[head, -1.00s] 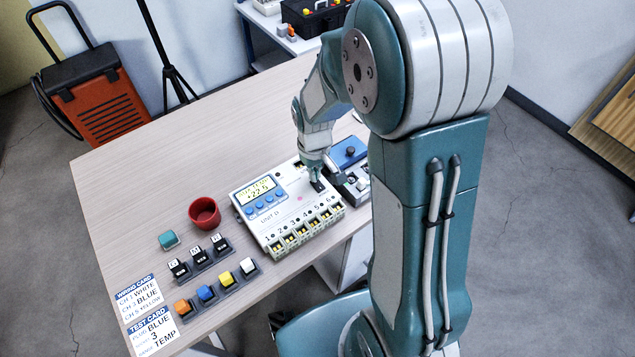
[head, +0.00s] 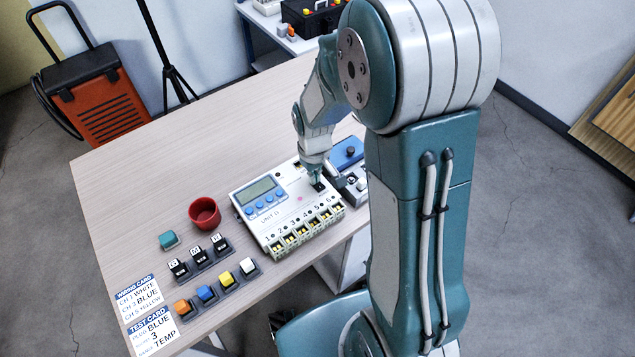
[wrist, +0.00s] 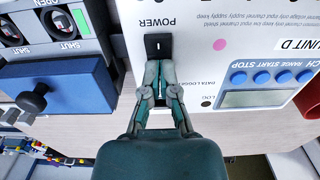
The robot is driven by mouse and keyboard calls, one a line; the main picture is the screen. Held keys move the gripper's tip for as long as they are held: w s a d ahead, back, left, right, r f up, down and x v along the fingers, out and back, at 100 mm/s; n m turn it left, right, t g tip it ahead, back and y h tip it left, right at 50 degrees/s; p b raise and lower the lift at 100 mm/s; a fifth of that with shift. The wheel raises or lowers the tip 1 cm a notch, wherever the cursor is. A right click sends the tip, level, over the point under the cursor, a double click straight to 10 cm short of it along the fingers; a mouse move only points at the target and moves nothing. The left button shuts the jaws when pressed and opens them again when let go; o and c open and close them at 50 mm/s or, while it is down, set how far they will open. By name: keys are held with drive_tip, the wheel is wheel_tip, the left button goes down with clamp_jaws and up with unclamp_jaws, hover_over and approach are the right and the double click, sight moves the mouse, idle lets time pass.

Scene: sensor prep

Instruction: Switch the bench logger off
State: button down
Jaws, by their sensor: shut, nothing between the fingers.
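The bench logger (head: 277,232) is a white box marked UNIT D on the table, with a row of numbered sockets along its front. Its display (head: 258,189) is blank grey; it also shows blank in the wrist view (wrist: 262,99). The black power switch (wrist: 158,46) lies under the word POWER in the wrist view. My gripper (wrist: 158,66) is shut and empty, its fingertips at the near edge of the switch. I cannot tell whether they touch it. In the head view my gripper (head: 315,180) is over the logger's right end.
A blue device with valve knobs (wrist: 55,95) stands close beside the logger. Two cards (head: 152,328) lie at the front left. The back of the table is clear.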

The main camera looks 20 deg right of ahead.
drive_tip(key=shift+r, duration=3.55)
drive_tip(key=s+r+m+t, duration=0.3)
drive_tip(key=s+r+t, duration=0.2)
drive_tip(key=s+r, duration=1.1)
drive_tip(key=shift+d+r+m+t, duration=0.15)
drive_tip(key=shift+d+m+t, duration=0.15)
drive_tip(key=shift+s, duration=0.1)
